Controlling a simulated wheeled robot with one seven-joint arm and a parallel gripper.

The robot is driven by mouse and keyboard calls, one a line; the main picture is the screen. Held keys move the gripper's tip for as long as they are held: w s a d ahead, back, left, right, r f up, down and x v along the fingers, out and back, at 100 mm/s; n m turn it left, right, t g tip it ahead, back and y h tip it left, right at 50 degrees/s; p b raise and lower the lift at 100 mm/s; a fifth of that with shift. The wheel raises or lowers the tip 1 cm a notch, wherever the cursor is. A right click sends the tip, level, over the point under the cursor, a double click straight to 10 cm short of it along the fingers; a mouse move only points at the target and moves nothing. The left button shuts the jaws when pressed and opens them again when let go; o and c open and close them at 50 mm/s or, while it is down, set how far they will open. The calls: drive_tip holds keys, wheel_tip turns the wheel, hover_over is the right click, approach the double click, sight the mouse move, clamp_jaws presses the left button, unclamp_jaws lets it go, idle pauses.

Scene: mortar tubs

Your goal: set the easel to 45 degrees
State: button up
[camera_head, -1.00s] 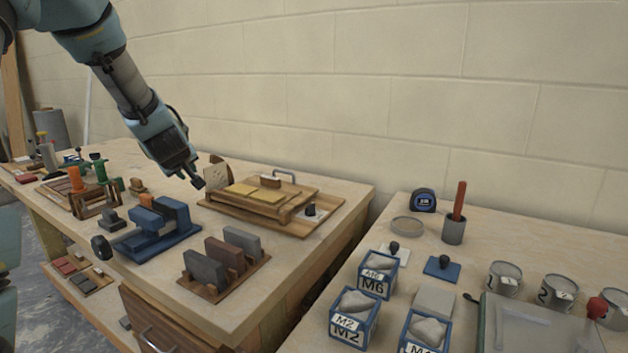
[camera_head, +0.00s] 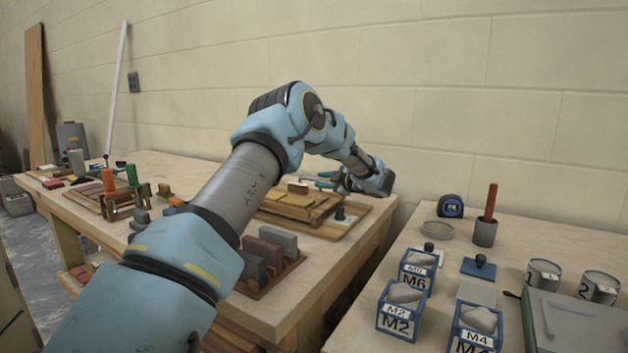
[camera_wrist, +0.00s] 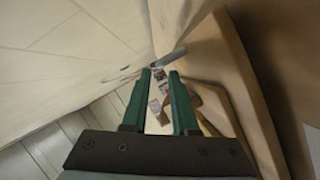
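The easel (camera_head: 322,212) is most likely the hinged wooden board on a wooden base at the far right of the left bench. Its board lies nearly flat, with yellow pieces (camera_head: 290,198) on it. My arm hides its left part. My gripper (camera_head: 324,180) is at the back of the board, its green fingers pointing left. In the wrist view my gripper (camera_wrist: 160,72) has its two fingers apart with nothing held between them. A grey metal bar (camera_wrist: 170,57) shows just beyond the tips; I cannot tell if it is the easel's handle.
Grey and brown blocks (camera_head: 278,240) stand in a rack in front. The plain wall is close behind.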

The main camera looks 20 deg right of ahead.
sight(313, 180)
drive_tip(key=shift+p+x, duration=0.45)
drive_tip(key=shift+x, duration=2.75)
drive_tip(key=shift+a, duration=0.1)
clamp_jaws()
drive_tip(key=shift+s, duration=0.1)
